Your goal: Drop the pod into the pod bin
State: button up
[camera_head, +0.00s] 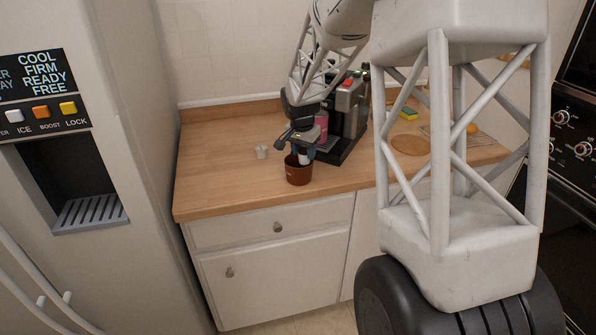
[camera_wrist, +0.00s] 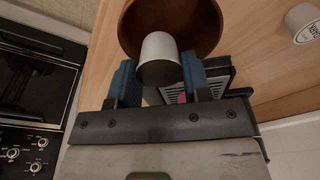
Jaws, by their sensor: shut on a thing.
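My gripper (camera_head: 303,154) is over the wooden counter, pointing down at the brown pod bin (camera_head: 299,175), a round open cup near the counter's front edge. In the wrist view my gripper's blue fingers (camera_wrist: 157,76) are shut on a white pod (camera_wrist: 158,47), one finger on each side. The pod's end overlaps the open mouth of the pod bin (camera_wrist: 208,18) in that view. I cannot tell how far above or inside the rim the pod is. In the head view the held pod is hard to make out.
Another white pod (camera_head: 262,151) stands on the counter (camera_head: 222,180) left of the bin; it also shows in the wrist view (camera_wrist: 303,22). A black and silver coffee machine (camera_head: 347,110) stands right behind the bin. A pink item (camera_head: 321,125) is beside it. The counter's left part is clear.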

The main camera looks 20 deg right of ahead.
jog(key=o, duration=1)
jog(key=shift+r, duration=0.1)
jog(key=r, duration=0.7)
jog(key=shift+s+a+r, duration=0.1)
jog(key=shift+s+a, duration=0.25)
jog(key=shift+a, duration=0.05)
jog(key=shift+r, duration=0.15)
jog(key=shift+s, duration=0.15)
